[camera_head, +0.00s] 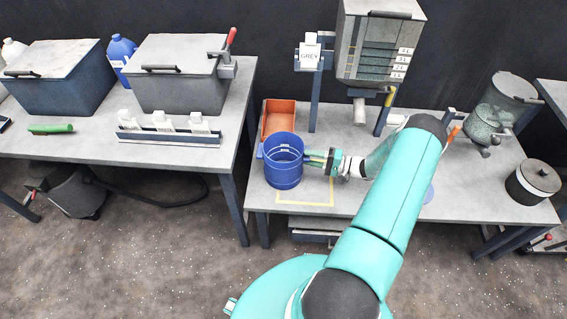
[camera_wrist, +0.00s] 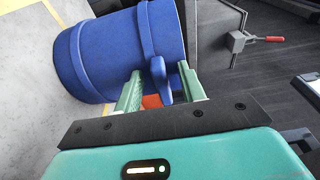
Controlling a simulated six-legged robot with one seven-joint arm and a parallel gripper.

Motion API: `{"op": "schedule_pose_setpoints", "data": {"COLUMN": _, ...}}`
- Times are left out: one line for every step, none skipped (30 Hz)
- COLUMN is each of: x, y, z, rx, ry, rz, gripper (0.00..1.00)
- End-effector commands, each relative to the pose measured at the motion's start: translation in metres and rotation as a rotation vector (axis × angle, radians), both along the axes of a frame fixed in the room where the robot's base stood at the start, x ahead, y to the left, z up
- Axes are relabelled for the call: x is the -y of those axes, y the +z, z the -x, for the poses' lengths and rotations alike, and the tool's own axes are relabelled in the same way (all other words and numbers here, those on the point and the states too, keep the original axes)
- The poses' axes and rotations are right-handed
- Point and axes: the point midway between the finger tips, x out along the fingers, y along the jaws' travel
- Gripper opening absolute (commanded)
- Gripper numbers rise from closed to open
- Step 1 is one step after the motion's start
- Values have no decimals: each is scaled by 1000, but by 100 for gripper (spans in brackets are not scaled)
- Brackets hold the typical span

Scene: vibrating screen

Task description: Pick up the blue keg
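The blue keg (camera_head: 283,168) stands upright on the right-hand grey table, inside or at the left end of a yellow marked outline. My gripper (camera_head: 314,158) reaches in from the right at the keg's side. In the wrist view, the keg (camera_wrist: 100,58) fills the upper left, and its blue side handle (camera_wrist: 161,84) sits between the two green fingers of my gripper (camera_wrist: 160,72). The fingers are spread, with gaps visible on both sides of the handle. The fingertips come close to the keg's wall; whether they touch it, I cannot tell.
An orange bin (camera_head: 279,119) stands just behind the keg. A dark lidded pot (camera_head: 533,183) stands at the right end. The left table (camera_head: 90,145) holds grey boxes and a bottle rack (camera_head: 170,138).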

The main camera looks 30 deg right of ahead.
Motion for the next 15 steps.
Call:
{"op": "schedule_pose_setpoints", "data": {"x": -1, "y": 0, "z": -1, "rx": -1, "ry": -1, "rz": 1, "gripper": 40}}
{"op": "schedule_pose_setpoints", "data": {"x": -1, "y": 0, "z": -2, "rx": -1, "ry": -1, "rz": 1, "gripper": 40}}
{"op": "schedule_pose_setpoints", "data": {"x": -1, "y": 0, "z": -2, "rx": -1, "ry": -2, "rz": 1, "gripper": 40}}
{"op": "schedule_pose_setpoints", "data": {"x": -1, "y": 0, "z": -1, "rx": -1, "ry": -2, "rz": 1, "gripper": 40}}
{"op": "schedule_pose_setpoints", "data": {"x": -1, "y": 0, "z": -1, "rx": -1, "ry": -2, "rz": 1, "gripper": 40}}
{"op": "schedule_pose_setpoints", "data": {"x": -1, "y": 0, "z": -1, "rx": -1, "ry": -2, "rz": 1, "gripper": 40}}
{"op": "schedule_pose_setpoints", "data": {"x": -1, "y": 0, "z": -1, "rx": -1, "ry": -1, "rz": 1, "gripper": 38}}
{"op": "schedule_pose_setpoints", "data": {"x": -1, "y": 0, "z": -1, "rx": -1, "ry": -1, "rz": 1, "gripper": 32}}
{"op": "schedule_pose_setpoints", "data": {"x": -1, "y": 0, "z": -1, "rx": -1, "ry": -1, "rz": 1, "gripper": 24}}
{"op": "schedule_pose_setpoints", "data": {"x": -1, "y": 0, "z": -1, "rx": -1, "ry": -1, "rz": 1, "gripper": 18}}
{"op": "schedule_pose_setpoints", "data": {"x": -1, "y": 0, "z": -1, "rx": -1, "ry": -1, "rz": 1, "gripper": 12}}
{"op": "schedule_pose_setpoints", "data": {"x": -1, "y": 0, "z": -1, "rx": -1, "ry": -1, "rz": 1, "gripper": 5}}
{"op": "schedule_pose_setpoints", "data": {"x": -1, "y": 0, "z": -1, "rx": -1, "ry": -1, "rz": 1, "gripper": 0}}
{"op": "schedule_pose_setpoints", "data": {"x": -1, "y": 0, "z": -1, "rx": -1, "ry": -1, "rz": 1, "gripper": 0}}
{"op": "schedule_pose_setpoints", "data": {"x": -1, "y": 0, "z": -1, "rx": -1, "ry": -1, "rz": 1, "gripper": 0}}
